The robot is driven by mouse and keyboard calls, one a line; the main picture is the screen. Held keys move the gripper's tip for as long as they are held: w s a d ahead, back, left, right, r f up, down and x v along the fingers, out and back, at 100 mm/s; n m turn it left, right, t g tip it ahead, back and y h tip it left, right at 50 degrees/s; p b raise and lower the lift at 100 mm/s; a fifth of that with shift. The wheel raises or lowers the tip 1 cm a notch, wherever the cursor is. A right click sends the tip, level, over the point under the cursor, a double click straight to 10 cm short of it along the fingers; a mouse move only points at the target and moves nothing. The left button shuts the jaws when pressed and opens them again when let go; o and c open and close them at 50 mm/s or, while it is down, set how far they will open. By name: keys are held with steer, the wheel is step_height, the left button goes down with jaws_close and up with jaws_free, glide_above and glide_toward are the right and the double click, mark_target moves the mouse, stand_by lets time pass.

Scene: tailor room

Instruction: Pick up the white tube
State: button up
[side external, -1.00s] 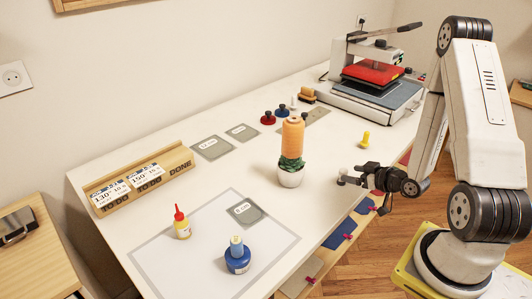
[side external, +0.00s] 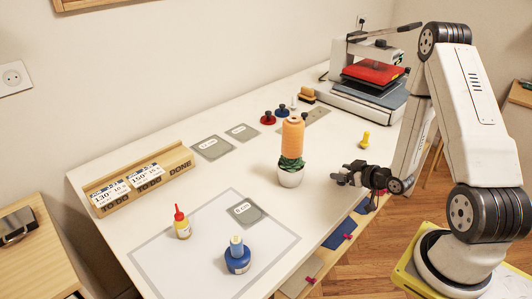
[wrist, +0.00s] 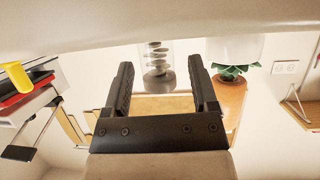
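A small white upright item (side external: 294,101) stands near the back of the table in the side view. It may be the white tube, but it is too small to be sure. My gripper (side external: 344,178) is low over the table's right edge, well apart from that item and to the right of the potted cactus (side external: 290,177). In the wrist view my gripper (wrist: 160,62) is open, with its two dark fingers apart. A clear cylinder with dark stacked pieces (wrist: 156,54) shows beyond the fingers, not visibly gripped. I cannot match it in the side view.
The cactus stands left of my gripper. A yellow piece (side external: 365,139) stands behind it. A heat press (side external: 375,88) fills the back right. A glue bottle (side external: 181,224) and blue bottle (side external: 238,257) stand in front.

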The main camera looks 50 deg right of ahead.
mark_target(343, 170)
jaws_close()
steer(key=shift+r, duration=0.1)
steer(key=shift+r, duration=4.9)
steer(key=shift+w+r, duration=0.1)
